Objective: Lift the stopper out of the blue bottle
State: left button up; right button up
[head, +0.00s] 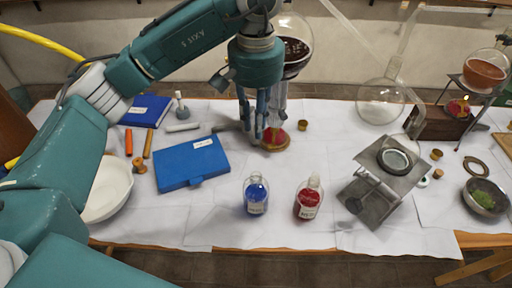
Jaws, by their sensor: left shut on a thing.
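The blue bottle (256,195) stands upright near the front of the table, left of the bottle of red liquid (308,200). Its neck is pale and small, and I cannot tell whether a stopper sits in it. My left gripper (263,127) is behind the blue bottle and apart from it, pointing down over a small red-topped round stand (284,141). It is shut on a small thin olive-brown thing (274,134), too small to identify, which overlaps the red top in view. I cannot tell whether it touches the stand. My right gripper is out of view.
A blue case (191,163) and a white bowl (108,190) lie to the left. A tilted grey metal stand (375,205) is right of the red bottle. Glassware (381,101) rises behind. The cloth around the front of the two bottles is clear.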

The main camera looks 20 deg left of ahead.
pick_arm(q)
notch_tip(320, 180, up, 4)
jog(key=shift+f, duration=0.2)
jog(key=shift+r+p, duration=1.15)
jog(key=shift+r, duration=0.55)
jog(key=shift+f, duration=0.1)
